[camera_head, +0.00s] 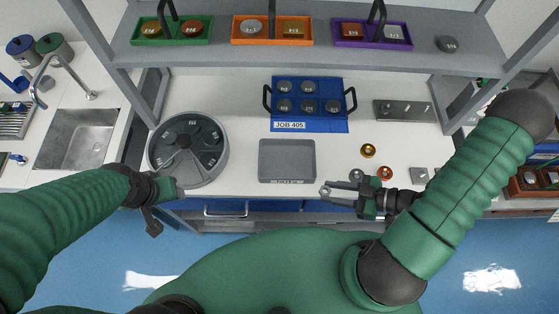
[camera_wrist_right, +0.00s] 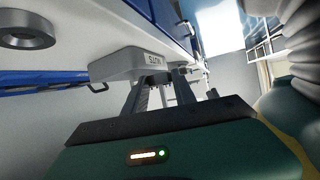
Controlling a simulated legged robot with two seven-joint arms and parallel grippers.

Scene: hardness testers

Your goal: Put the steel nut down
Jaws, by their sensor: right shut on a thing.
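My right gripper (camera_head: 328,190) reaches left over the front edge of the bench, its fingers closed around a small grey ring-like piece, the steel nut (camera_head: 325,191), at their tips. The nut is small and its outline is hard to make out. A grey tray (camera_head: 287,146) with a label on its front rim lies just left of and behind the fingertips.
A round grey divided tray (camera_head: 218,168) stands at left. A blue mat (camera_head: 310,126) with a blue rack is behind. A shelf (camera_head: 275,57) crosses above. The grey tray's floor is bare.

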